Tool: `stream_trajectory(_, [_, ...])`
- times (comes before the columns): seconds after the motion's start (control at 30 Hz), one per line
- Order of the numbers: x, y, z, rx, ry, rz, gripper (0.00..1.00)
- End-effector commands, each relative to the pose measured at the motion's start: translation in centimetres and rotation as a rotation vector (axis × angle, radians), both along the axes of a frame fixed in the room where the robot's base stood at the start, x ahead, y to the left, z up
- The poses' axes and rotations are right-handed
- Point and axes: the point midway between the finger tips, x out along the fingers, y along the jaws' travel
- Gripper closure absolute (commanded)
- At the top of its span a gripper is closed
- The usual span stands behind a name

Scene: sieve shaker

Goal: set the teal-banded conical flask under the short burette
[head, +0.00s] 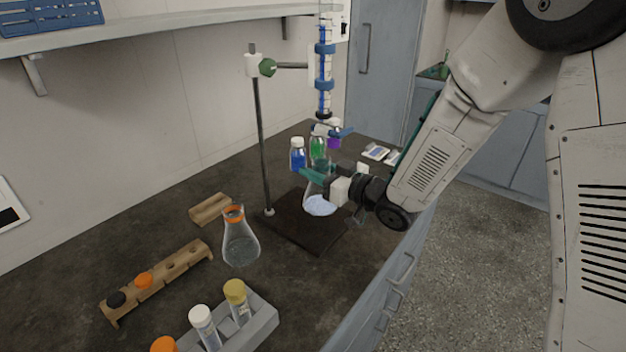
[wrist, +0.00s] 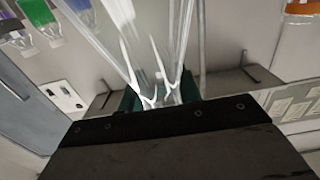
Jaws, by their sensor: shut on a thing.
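My gripper (head: 322,182) is shut on the teal-banded conical flask (head: 320,206), around its neck. The clear flask holds pale contents at the bottom and looks about upright over the stand's dark base plate (head: 300,232). I cannot tell whether it touches the plate. A burette (head: 324,72) with blue liquid hangs from the clamp above the flask, its tip close over the mouth region. Only one burette shows. The fingers hide part of the neck and its band. In the wrist view the flask's glass (wrist: 160,55) shows between my gripper's teal fingers (wrist: 160,98).
An orange-banded conical flask (head: 240,248) stands left of the plate. A wooden rack (head: 165,277) and a grey tube rack (head: 262,318) are in front. Blue-, green- and purple-marked bottles (head: 298,157) stand behind the flask. The stand's rod (head: 262,140) rises on the left.

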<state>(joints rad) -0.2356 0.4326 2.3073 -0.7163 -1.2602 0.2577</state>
Motion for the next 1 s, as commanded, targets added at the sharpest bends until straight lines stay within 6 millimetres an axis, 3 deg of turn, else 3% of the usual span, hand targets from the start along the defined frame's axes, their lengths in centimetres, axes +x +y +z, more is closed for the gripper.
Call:
stream_trajectory(0.3, [-0.1, 0.0, -3.1, -0.001, 0.005, 0.0, 1.0])
stream_trajectory(0.77, [-0.1, -0.1, -3.6, 0.0, 0.003, -0.001, 1.0])
stream_trajectory(0.8, [-0.1, -0.2, -3.5, 0.0, 0.003, -0.002, 0.55])
stream_trajectory(0.83, [-0.1, -0.2, -3.5, 0.0, 0.003, -0.002, 0.47])
stream_trajectory(1.0, [-0.1, -0.2, -3.5, -0.001, 0.003, -0.002, 0.44])
